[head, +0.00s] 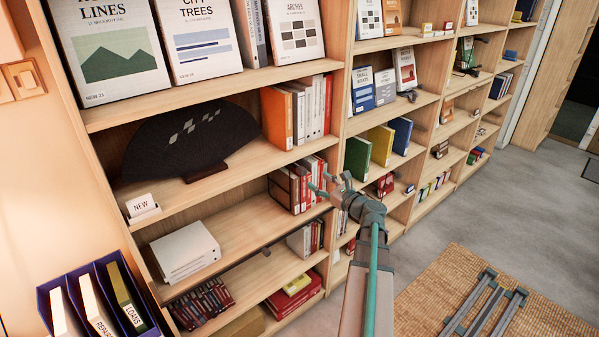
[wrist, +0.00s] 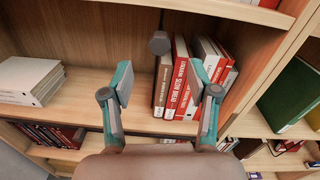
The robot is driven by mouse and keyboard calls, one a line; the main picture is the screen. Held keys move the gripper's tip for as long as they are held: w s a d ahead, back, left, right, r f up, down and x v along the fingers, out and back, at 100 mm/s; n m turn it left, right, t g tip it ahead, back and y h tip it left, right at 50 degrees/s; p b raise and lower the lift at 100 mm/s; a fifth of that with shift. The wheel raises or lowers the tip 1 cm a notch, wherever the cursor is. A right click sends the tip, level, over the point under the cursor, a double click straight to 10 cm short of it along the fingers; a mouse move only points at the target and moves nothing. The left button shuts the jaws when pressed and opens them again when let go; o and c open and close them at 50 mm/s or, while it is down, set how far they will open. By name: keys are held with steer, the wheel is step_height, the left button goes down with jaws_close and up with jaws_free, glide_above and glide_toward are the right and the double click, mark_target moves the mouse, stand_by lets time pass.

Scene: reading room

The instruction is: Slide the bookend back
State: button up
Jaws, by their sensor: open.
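The bookend appears to be the dark grey block on a thin rod (wrist: 159,43) in the wrist view. It hangs down from above, near the upper left of a row of red, white and brown books (wrist: 179,85). These books lean slightly at the right end of the shelf; they also show in the head view (head: 299,186). My gripper (head: 331,186) is open and empty in front of the bookcase. In the wrist view its fingers (wrist: 160,79) stand apart, below the bookend in the picture, with the leftmost books behind the gap.
A stack of white papers or booklets (head: 184,251) lies on the shelf to the left, and it shows in the wrist view (wrist: 30,80). The shelf between stack and books is bare. Upright panels bound the bay. Green, yellow and blue books (head: 380,146) stand in the bay to the right.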

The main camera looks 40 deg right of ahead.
mark_target(304, 172)
steer(key=w, duration=0.3)
steer(key=w+p, duration=0.1)
steer(key=w, duration=0.2)
steer(key=w+p, duration=0.1)
steer(key=w, duration=0.2)
steer(key=shift+a, duration=0.25)
jaws_close()
